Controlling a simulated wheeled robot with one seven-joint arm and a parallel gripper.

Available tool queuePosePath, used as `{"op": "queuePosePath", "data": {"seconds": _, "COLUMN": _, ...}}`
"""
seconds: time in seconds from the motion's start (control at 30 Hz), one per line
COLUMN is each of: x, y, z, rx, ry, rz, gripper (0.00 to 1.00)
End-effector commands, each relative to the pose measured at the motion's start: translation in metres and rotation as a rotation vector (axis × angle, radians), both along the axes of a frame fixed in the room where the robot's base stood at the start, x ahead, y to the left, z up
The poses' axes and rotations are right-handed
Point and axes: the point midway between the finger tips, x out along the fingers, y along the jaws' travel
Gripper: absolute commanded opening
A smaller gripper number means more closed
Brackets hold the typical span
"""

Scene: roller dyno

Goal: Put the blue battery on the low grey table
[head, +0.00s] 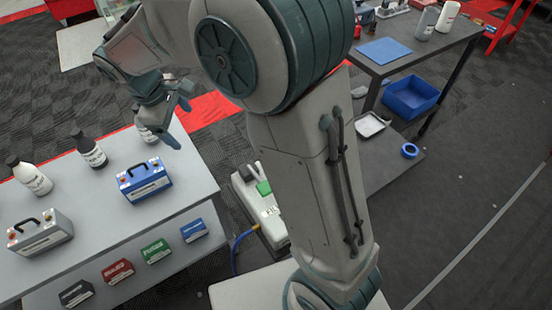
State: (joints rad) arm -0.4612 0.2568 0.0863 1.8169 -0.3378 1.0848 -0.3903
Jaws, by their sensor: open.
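The blue battery (144,184) has a dark handle and a white label. It stands upright on the light grey table top (105,215) at the left, near its right end. My gripper (179,122) is open and empty above the far right corner of that table, beyond the battery and apart from it. Its fingers point down and to the right. I cannot tell from this view alone which surface is the low grey table; a pale flat surface (82,46) also shows at the top left, partly cut off by my arm.
A grey battery (40,236), a white bottle (32,180) and a dark bottle (92,153) share the table; another bottle (147,133) is partly behind my gripper. Small boxes (156,251) sit below. A darker table (425,50) and blue bin (410,97) stand right.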

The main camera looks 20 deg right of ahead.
Motion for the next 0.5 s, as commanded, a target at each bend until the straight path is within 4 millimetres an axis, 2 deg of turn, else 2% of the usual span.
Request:
{"op": "queuePosePath", "data": {"seconds": 0.03, "x": -0.011, "y": -0.024, "z": 0.008, "rx": 0.026, "ry": -0.011, "rz": -0.078, "gripper": 0.83}}
{"op": "queuePosePath", "data": {"seconds": 0.2, "x": -0.052, "y": -0.083, "z": 0.021, "rx": 0.117, "ry": -0.046, "rz": -0.329, "gripper": 0.83}}
{"op": "queuePosePath", "data": {"seconds": 0.4, "x": -0.111, "y": -0.138, "z": 0.022, "rx": 0.227, "ry": -0.088, "rz": -0.631, "gripper": 0.83}}
{"op": "queuePosePath", "data": {"seconds": 0.5, "x": -0.141, "y": -0.158, "z": 0.018, "rx": 0.282, "ry": -0.110, "rz": -0.777, "gripper": 0.83}}
